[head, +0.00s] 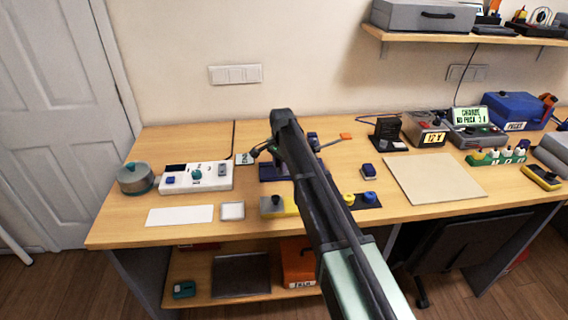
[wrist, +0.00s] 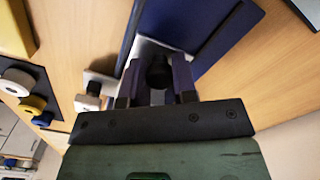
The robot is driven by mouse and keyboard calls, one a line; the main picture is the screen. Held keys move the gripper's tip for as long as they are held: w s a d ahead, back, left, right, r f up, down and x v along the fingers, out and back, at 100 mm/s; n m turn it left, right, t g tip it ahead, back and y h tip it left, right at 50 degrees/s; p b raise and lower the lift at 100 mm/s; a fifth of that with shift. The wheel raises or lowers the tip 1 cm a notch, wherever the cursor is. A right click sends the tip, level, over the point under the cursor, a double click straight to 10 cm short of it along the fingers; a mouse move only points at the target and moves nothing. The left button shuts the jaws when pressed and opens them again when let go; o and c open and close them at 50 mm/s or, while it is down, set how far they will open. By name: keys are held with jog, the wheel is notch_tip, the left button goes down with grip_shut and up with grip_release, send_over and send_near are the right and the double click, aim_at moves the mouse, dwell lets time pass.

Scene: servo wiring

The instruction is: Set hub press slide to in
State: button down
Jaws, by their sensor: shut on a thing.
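The hub press, with a dark blue base (head: 268,173), stands near the middle of the bench in the head view, partly hidden behind my arm. In the wrist view its blue parts (wrist: 222,42) fill the upper middle. A dark rounded knob (wrist: 158,72), which seems to belong to the press slide, sits between the fingers of my gripper (wrist: 155,84). My gripper is shut on this knob. The gripper itself is hidden by my arm in the head view. The slide's exact position along its track cannot be told.
An orange-tipped lever (head: 346,136) sticks out to the right of my arm. A white control box (head: 210,178) and grey pot (head: 136,178) stand left. A yellow-and-grey block (head: 278,206) lies in front. A bare beige mat (head: 433,178) lies right.

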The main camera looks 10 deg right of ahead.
jog(key=c, duration=0.9)
grip_release()
jog(key=shift+a, duration=0.2)
notch_tip(320, 180, up, 11)
jog(key=p, duration=1)
jog(key=shift+f+p, duration=0.15)
jog(key=shift+p, duration=0.25)
jog(key=shift+c, duration=0.5)
